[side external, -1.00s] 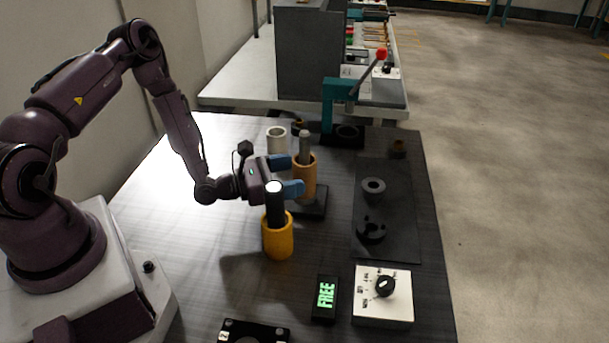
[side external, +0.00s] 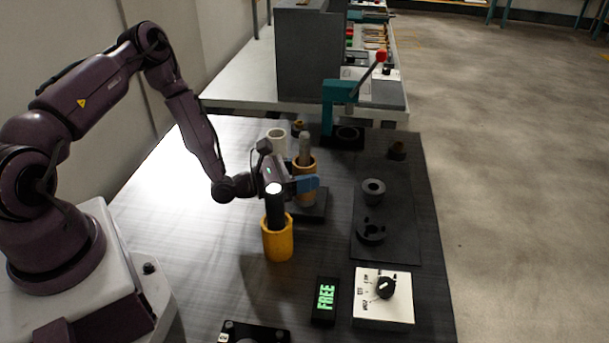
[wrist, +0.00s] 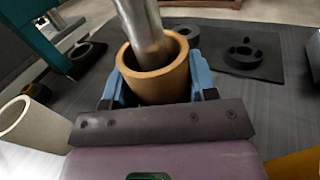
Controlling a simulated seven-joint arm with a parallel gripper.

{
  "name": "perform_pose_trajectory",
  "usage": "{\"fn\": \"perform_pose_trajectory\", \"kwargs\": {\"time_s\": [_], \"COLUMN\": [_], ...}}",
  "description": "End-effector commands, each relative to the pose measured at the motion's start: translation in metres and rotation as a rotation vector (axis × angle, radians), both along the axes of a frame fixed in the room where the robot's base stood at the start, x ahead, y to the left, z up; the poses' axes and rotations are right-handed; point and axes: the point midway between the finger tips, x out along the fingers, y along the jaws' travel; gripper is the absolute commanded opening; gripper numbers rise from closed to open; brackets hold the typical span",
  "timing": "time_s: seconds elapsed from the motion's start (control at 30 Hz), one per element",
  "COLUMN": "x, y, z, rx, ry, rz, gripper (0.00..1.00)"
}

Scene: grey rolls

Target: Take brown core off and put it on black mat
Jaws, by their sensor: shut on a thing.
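The brown core (side external: 304,165) is a hollow orange-brown cylinder standing around a grey metal post (side external: 305,146) on a dark base (side external: 316,211). My gripper (side external: 307,184) is shut on the core, its blue fingers on either side of it. In the wrist view the core (wrist: 155,83) sits between the blue fingers, with the metal post (wrist: 143,30) still passing through its opening. The black mat (side external: 398,240) lies flat at the right of the table and holds two dark round parts. The core's lower part is partly hidden by my fingers.
A yellow cylinder (side external: 278,243) with a black rod stands just in front of my gripper. A white ring (side external: 277,136) stands behind. A teal press (side external: 336,100) is at the back. A box with a dial (side external: 383,309) and a FREE display (side external: 325,298) are at the front.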

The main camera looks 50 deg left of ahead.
Motion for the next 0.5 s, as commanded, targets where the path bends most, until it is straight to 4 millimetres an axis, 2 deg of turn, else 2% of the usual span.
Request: {"fn": "perform_pose_trajectory", "kwargs": {"time_s": [0.27,0.5], "x": [0.000,0.000], "y": [0.001,0.001], "z": [0.016,0.059], "rx": [0.002,0.004], "ry": [-0.002,-0.004], "rz": [0.000,0.000], "gripper": [0.28,0.28]}}
